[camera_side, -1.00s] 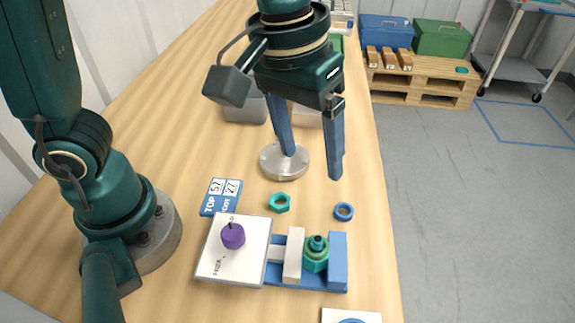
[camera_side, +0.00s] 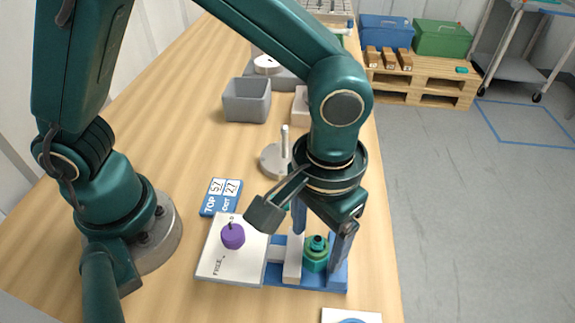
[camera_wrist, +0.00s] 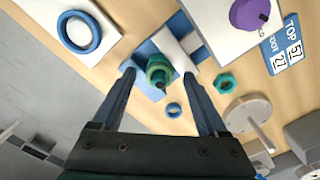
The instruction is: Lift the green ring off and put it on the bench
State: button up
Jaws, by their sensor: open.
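A green hex ring (camera_side: 317,264) sits around a darker teal fitting (camera_side: 318,243) that stands in a blue-and-white clamp (camera_side: 280,280). In the wrist view the ring (camera_wrist: 157,64) and the fitting's top lie between my fingertips. My gripper (camera_side: 319,254) points down over the clamp, open, with one finger on each side of the fitting; it also shows in the wrist view (camera_wrist: 160,75). I cannot tell whether the fingers touch anything. A loose teal nut (camera_wrist: 225,83) lies on the bench, nearly hidden behind a finger in the side view.
A small blue ring (camera_wrist: 174,110) lies on the bench near the clamp. A white board with a purple knob (camera_side: 233,236) adjoins the clamp. A metal disc with a post (camera_side: 272,160) and a grey bin (camera_side: 246,100) stand farther back. Bare bench (camera_side: 180,130) lies at left.

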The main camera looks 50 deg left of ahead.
grip_shut()
jog(key=shift+r, duration=0.1)
jog(key=shift+r, duration=0.65)
notch_tip(320, 180, up, 3)
jog(key=shift+f, duration=0.15)
jog(key=w+a+r, duration=0.3)
jog(key=a+r, duration=0.7)
jog(key=a, duration=0.1)
